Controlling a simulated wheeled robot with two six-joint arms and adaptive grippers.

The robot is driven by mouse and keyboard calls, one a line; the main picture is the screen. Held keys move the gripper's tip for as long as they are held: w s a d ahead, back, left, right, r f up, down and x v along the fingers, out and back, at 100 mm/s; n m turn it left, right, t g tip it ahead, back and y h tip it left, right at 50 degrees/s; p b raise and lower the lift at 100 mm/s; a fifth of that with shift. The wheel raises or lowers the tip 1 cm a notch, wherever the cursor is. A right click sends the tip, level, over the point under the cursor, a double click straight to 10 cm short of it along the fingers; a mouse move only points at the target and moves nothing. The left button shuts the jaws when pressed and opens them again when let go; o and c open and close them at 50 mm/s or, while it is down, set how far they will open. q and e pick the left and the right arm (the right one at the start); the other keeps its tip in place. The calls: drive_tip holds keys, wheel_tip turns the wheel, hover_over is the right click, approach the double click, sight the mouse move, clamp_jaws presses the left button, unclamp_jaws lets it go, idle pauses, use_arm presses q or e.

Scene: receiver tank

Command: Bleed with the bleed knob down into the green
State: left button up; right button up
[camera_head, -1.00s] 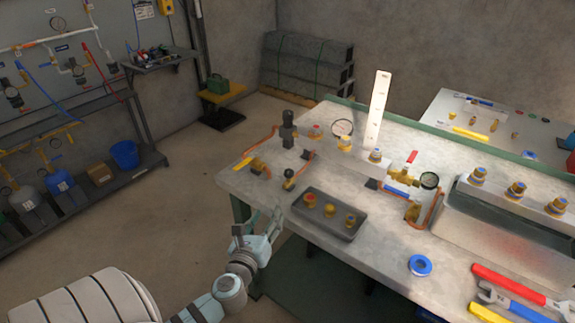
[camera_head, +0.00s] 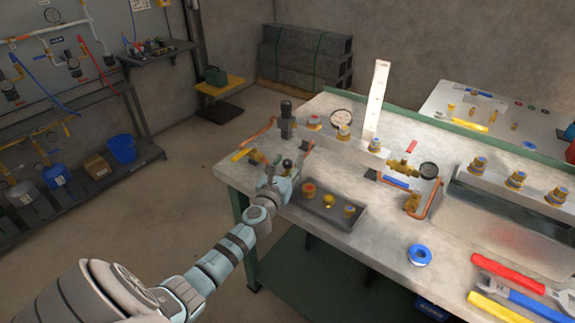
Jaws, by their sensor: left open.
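A small dark round knob (camera_head: 288,163), which looks like the bleed knob, stands on the workbench's left part near copper pipe. My left gripper (camera_head: 279,173) is open beside this knob, at its near left side. The fingers partly cover the knob's base, and I cannot tell whether they touch it. My right gripper is out of view.
A dark tray (camera_head: 346,226) with brass fittings lies just right of my left gripper. A dark cylinder (camera_head: 287,120) and yellow-handled valve (camera_head: 240,155) stand close by. A blue ring (camera_head: 420,255) and wrenches (camera_head: 520,275) lie right.

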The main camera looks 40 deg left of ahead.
use_arm(q)
clamp_jaws()
drive_tip(key=shift+m+h, duration=0.3)
drive_tip(key=shift+h, duration=0.1)
drive_tip(key=shift+m+t+h, duration=0.3)
drive_tip(key=shift+m+h, duration=0.2)
drive_tip(key=shift+h, duration=0.1)
drive_tip(key=shift+f+m+h+b, duration=0.1)
drive_tip(key=shift+m+h+b, duration=0.6)
drive_tip(key=shift+h+b, duration=0.3)
drive_tip(key=m+h+b, duration=0.2)
drive_tip(key=h+b, duration=0.1)
drive_tip(key=h, duration=0.1)
drive_tip(key=shift+m+h+b, duration=0.5)
drive_tip(key=shift+h+b, duration=0.1)
drive_tip(key=shift+b, duration=0.15)
